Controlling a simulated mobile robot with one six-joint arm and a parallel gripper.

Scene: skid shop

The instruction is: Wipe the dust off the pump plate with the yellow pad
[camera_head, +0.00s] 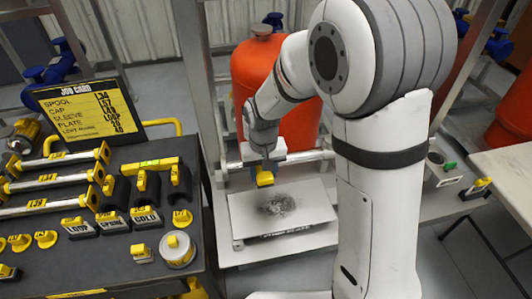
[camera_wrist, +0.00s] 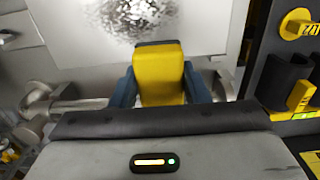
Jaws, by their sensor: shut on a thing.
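The pump plate (camera_head: 315,205) is a flat pale plate on the skid in the middle of the head view. A dark grey dust patch (camera_head: 279,204) lies on its left-centre part. The plate also shows at the top of the wrist view (camera_wrist: 75,28), with the dust (camera_wrist: 135,15) at the upper edge. My gripper (camera_head: 265,178) is shut on the yellow pad (camera_wrist: 159,75), with a dark finger on each side of it. The pad is at the plate's far edge, behind the dust; I cannot tell whether it touches the plate.
A black tool table (camera_head: 110,260) with yellow-tagged parts and a job card (camera_head: 90,108) stands at left. A red-orange tank (camera_head: 262,75) stands behind the plate, and a pipe (camera_head: 235,164) runs along its far side. A pale bench (camera_head: 505,170) is at right.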

